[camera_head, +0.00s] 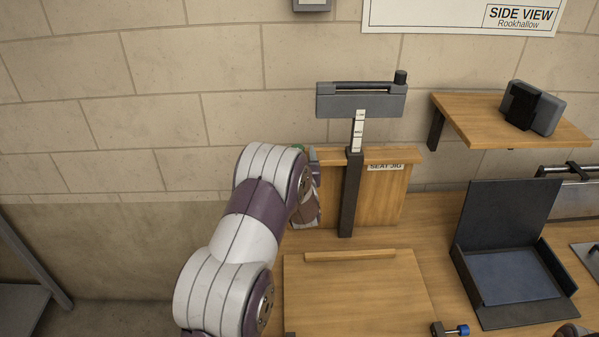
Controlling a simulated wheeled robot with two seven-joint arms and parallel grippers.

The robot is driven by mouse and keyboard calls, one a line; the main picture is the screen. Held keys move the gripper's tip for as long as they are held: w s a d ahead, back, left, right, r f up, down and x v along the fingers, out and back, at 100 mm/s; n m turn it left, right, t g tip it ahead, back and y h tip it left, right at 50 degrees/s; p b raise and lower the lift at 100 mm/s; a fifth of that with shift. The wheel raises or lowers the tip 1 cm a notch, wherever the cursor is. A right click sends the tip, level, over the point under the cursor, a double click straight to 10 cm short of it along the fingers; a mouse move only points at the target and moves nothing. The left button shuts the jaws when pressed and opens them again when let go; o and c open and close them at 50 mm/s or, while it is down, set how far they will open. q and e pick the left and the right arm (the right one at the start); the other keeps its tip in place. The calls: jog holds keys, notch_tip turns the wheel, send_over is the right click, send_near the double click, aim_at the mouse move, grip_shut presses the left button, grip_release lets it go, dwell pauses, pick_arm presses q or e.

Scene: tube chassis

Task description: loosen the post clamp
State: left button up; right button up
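A dark upright post (351,195) stands in front of the wooden seat jig board (386,205). A pale scale strip (358,131) rises from its top to a grey crosspiece (361,102) with a dark knob (400,77). A small green part (299,148) shows at the board's left edge, mostly behind my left arm. I cannot tell whether it belongs to the post clamp. My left arm reaches up just left of the post. Its fingers are hidden behind the forearm, so what they touch does not show. My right gripper's fingers are not visible.
A wooden plate (360,300) lies on the bench below the post. A black clamp with a blue knob (463,330) sits at its lower right. An open dark box (510,275) stands right. A wall shelf (480,126) holds a dark device (532,108).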

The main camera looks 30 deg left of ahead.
pick_arm(q)
jog(key=b+v, duration=0.2)
jog(key=v, duration=0.6)
jog(key=shift+s+d, duration=0.15)
jog(key=shift+s, duration=0.1)
